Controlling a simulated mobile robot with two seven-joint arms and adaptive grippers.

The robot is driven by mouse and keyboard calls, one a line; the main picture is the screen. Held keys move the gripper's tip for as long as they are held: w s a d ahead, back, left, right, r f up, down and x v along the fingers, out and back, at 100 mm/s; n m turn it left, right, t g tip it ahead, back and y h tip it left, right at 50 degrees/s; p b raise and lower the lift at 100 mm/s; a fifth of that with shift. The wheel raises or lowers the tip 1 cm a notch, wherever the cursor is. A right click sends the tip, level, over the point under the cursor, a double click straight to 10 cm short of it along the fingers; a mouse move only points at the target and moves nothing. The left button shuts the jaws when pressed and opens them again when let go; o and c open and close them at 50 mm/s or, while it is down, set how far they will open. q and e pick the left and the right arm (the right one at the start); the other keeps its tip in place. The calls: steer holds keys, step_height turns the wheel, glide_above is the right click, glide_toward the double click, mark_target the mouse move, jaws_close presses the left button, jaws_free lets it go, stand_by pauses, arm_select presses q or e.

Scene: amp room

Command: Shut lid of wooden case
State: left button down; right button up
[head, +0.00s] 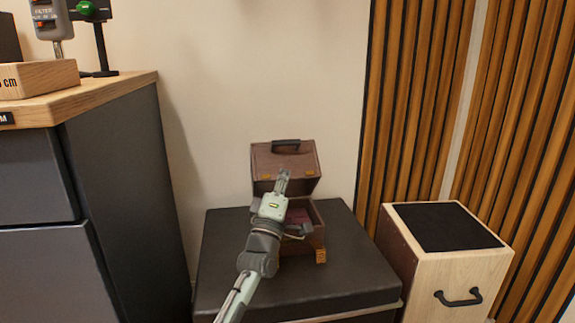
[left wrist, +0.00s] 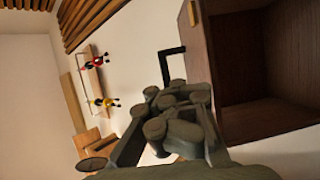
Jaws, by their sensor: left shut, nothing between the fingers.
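The wooden case (head: 313,230) is dark brown and stands on a black box-shaped stand. Its lid (head: 280,160) is raised at the back, with a dark handle on its top edge and brass-coloured fittings. The reddish inside shows partly beside my arm. My left gripper (head: 283,180) is shut and empty, in front of the lid in the head view; I cannot tell whether it touches the lid. In the left wrist view my shut fingers (left wrist: 178,118) are beside brown wooden panels of the case (left wrist: 260,60). My arm hides much of the case's front. My right gripper is not in view.
The black stand (head: 235,275) has bare top around the case. A pale wooden box with a black top (head: 445,228) and handle stands at the right. A dark cabinet (head: 125,170) with a wooden top stands at the left. Wooden slat panels (head: 410,100) cover the right wall.

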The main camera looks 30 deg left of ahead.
arm_select(q)
steer(key=c, duration=1.9)
jaws_free()
steer(key=v, duration=1.2)
steer(key=shift+c, duration=0.4)
